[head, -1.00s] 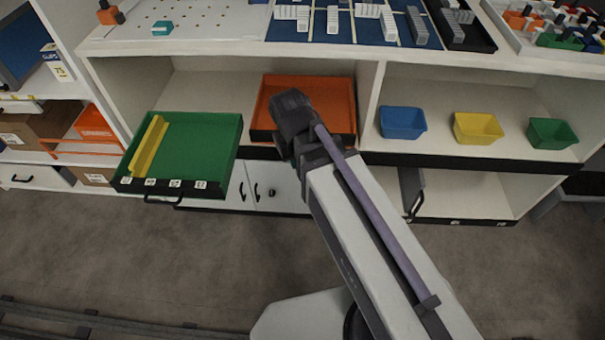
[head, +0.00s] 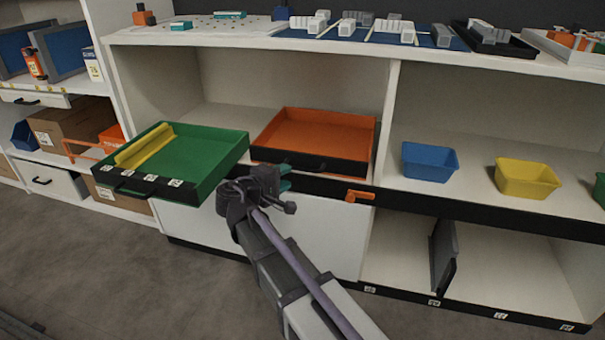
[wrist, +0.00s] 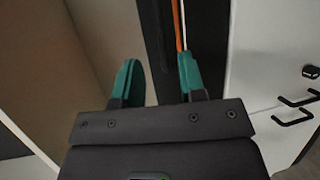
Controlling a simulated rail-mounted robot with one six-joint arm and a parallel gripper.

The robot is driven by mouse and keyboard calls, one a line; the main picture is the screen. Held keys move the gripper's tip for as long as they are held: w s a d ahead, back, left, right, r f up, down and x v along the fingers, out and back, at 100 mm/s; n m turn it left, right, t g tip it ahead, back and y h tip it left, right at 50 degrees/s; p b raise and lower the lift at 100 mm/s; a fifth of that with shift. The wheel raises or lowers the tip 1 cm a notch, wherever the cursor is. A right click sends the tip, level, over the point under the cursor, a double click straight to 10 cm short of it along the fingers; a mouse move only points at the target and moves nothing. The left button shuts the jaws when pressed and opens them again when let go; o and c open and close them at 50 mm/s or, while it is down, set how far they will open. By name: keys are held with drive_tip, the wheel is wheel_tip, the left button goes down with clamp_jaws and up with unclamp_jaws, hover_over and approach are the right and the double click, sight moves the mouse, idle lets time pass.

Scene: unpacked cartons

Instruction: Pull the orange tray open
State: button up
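The orange tray (head: 318,130) sits on the cabinet's middle shelf in the head view, with a black front (head: 340,165) and a small black handle. My gripper (head: 285,177) is just in front of and below this front, near the handle. Its teal fingers stand apart with no object clearly held in the wrist view (wrist: 157,80). There a black strip passes behind the gap, with a thin orange edge (wrist: 178,25) beside the right finger. The handle is not clear in the wrist view, and I cannot tell whether the fingers touch anything.
A green tray (head: 205,155) holding a yellow strip sticks out from the shelf to the left. A blue bin (head: 429,161) and a yellow bin (head: 527,178) stand to the right. An orange lever (head: 359,196) sticks out below the shelf. White doors are below.

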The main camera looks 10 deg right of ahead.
sight(301, 170)
drive_tip(key=b+x, duration=0.1)
drive_tip(key=x, duration=0.7)
drive_tip(key=shift+w+d+f, duration=0.1)
drive_tip(key=shift+d, duration=0.1)
clamp_jaws()
